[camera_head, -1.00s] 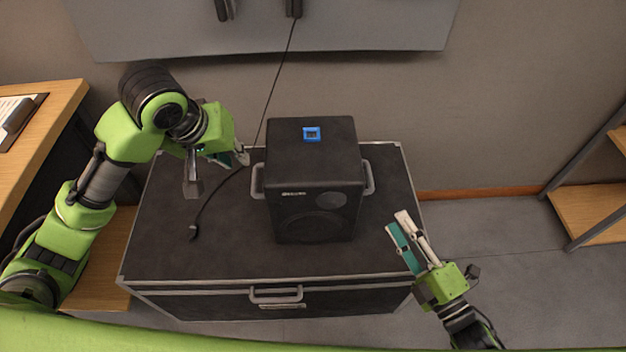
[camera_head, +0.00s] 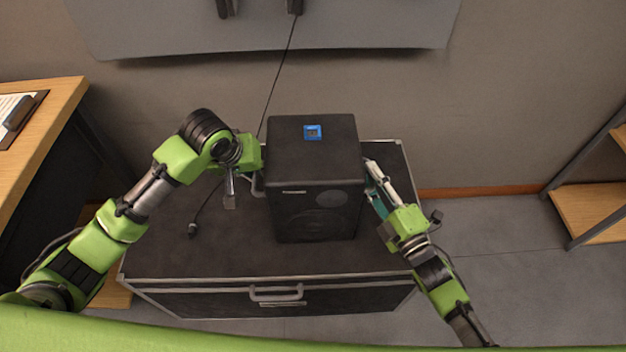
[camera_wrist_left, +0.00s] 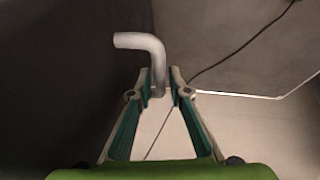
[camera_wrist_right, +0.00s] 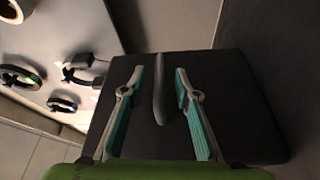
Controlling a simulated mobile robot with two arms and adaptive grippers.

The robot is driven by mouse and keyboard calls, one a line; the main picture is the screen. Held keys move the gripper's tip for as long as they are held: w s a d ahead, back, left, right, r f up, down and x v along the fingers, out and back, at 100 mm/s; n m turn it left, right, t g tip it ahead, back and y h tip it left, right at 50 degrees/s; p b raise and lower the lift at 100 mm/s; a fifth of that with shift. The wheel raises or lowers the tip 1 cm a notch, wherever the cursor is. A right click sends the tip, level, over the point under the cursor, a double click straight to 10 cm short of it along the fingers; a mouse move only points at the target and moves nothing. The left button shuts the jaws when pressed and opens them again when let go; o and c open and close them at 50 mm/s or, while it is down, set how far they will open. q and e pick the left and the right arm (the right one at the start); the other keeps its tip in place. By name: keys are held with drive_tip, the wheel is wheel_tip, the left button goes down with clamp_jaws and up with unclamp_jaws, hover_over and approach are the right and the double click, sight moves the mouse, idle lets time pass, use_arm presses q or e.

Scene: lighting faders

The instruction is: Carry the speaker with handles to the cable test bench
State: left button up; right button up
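The black speaker (camera_head: 316,212) stands upright on a dark flight case (camera_head: 240,258), with a small blue square (camera_head: 312,132) on top and a handle on each side. My left gripper (camera_wrist_left: 160,75) is at the left handle (camera_wrist_left: 142,42). Its fingertips flank the handle closely; whether they press on it is unclear. My right gripper (camera_wrist_right: 160,72) is open at the right handle (camera_wrist_right: 159,88), which lies between its fingers with a gap on each side. I cannot identify the cable test bench for sure.
A wooden table (camera_head: 42,112) with a clipboard stands at the left. A shelf (camera_head: 592,212) stands at the right. A grey panel (camera_head: 150,30) is on the back wall, with a cable hanging from it. Floor (camera_head: 510,275) at the right is clear.

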use_arm(q)
drive_tip(key=shift+f, duration=0.1)
clamp_jaws()
use_arm(e)
clamp_jaws()
use_arm(q)
drive_tip(key=shift+w+r, duration=0.2)
drive_tip(key=shift+r, duration=0.1)
use_arm(e)
drive_tip(key=shift+w+a+r, duration=0.1)
drive_tip(key=shift+w+r, duration=0.05)
drive_tip(key=shift+r, duration=0.25)
